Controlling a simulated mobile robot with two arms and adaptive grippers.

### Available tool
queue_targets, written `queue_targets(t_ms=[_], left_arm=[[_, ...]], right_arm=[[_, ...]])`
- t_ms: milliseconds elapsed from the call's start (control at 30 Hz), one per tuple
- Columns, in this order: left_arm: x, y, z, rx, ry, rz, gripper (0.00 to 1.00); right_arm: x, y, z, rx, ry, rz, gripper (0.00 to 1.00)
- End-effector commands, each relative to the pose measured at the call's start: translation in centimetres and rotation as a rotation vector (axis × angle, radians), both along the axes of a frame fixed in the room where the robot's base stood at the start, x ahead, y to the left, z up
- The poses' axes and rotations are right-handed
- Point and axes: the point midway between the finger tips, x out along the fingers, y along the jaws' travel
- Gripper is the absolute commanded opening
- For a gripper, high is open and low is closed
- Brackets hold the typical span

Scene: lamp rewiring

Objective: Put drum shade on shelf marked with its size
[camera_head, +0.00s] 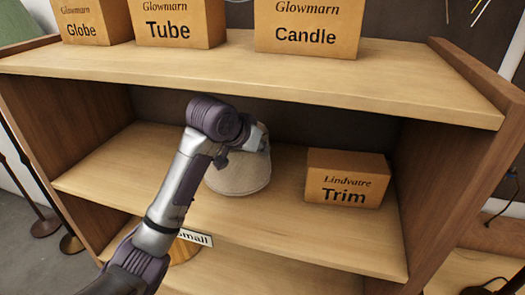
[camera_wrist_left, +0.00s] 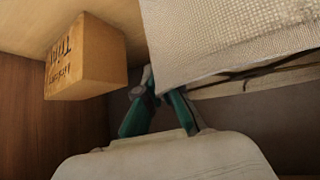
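The drum shade (camera_head: 240,172) is a pale, woven-looking cylinder. In the head view it is upright at the middle shelf (camera_head: 290,225), left of the Trim box, and appears to rest on the boards. A white label (camera_head: 195,238) reading "Small", partly covered by my arm, is on that shelf's front edge. My left gripper (camera_head: 262,140) is at the shade's upper right side. In the left wrist view the shade (camera_wrist_left: 225,35) fills the upper right, and the teal fingers (camera_wrist_left: 160,88) close in at its rim. They look shut on its wall; their tips are partly hidden. My right gripper is not in view.
The Trim box (camera_head: 345,178) stands right of the shade, with a gap between. It also shows in the left wrist view (camera_wrist_left: 88,60). Globe, Tube and Candle (camera_head: 308,28) boxes stand on the shelf above (camera_head: 250,75), which overhangs. Side panels bound the shelf. Its left part is clear.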

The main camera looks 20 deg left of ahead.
Motion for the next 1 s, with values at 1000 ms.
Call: queue_targets(t_ms=[1000], left_arm=[[0.7,-0.2,-3.9,0.001,0.001,0.001,0.31]], right_arm=[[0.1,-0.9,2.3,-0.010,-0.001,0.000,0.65]])
